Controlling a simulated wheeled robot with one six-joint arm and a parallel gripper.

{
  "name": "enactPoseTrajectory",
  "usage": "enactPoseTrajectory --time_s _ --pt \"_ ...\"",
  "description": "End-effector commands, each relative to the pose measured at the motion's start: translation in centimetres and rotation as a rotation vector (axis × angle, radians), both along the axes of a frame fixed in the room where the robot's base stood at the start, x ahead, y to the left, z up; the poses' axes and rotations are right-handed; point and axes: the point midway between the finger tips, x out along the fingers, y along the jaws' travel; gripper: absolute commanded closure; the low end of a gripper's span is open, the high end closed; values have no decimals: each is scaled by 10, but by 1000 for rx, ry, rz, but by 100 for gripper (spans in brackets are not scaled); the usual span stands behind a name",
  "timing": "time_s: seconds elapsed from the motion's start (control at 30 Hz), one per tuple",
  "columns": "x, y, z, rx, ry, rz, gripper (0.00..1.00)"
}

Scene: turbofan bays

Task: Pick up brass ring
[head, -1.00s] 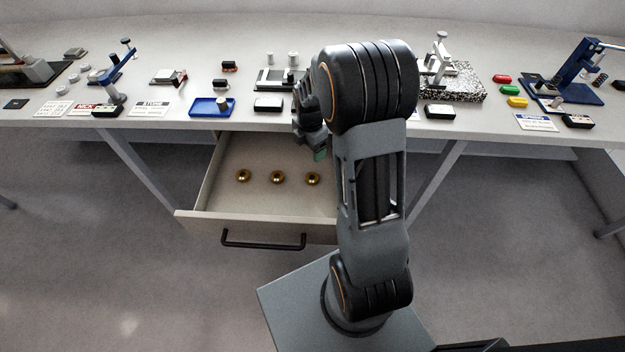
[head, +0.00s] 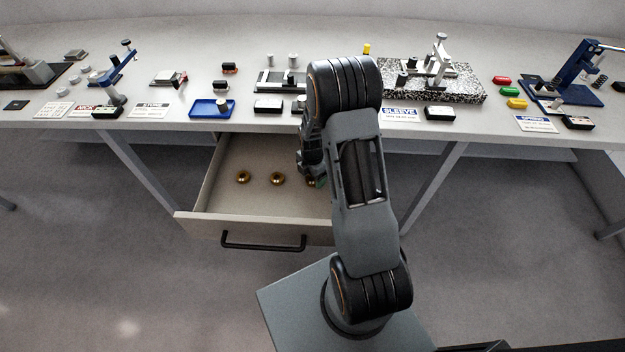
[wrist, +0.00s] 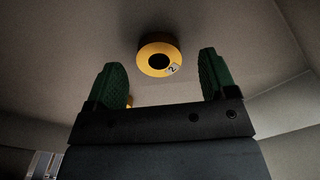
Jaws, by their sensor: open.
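Several brass rings lie in a row in the open drawer (head: 262,208): a left ring (head: 243,177), a middle ring (head: 277,179) and a right ring (head: 311,181), the last partly hidden by my arm in the head view. In the wrist view a brass ring (wrist: 158,58) with a small white tag marked 2 sits ahead of and between the green fingertips. My gripper (wrist: 162,80) is open and empty, its fingers apart on either side of the ring's line. In the head view it is down in the drawer beside the right ring, mostly hidden by the arm.
The drawer's front has a black handle (head: 262,241). The workbench above holds a blue tray (head: 212,108), a granite block (head: 470,90) and several fixtures and labels. The drawer's left part is clear. A bit of yellow shows behind the left finger in the wrist view.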

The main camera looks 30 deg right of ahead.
Motion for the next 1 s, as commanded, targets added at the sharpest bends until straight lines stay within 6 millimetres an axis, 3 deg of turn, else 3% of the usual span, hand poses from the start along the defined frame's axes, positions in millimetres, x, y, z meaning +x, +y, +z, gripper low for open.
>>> enactPoseTrajectory --time_s 0.13,0.43,1.0 --pt "0 0 -14 0 0 0 22" --pt "1 0 -17 -1 -1 0 22" --pt "1 0 -17 0 -1 0 76"
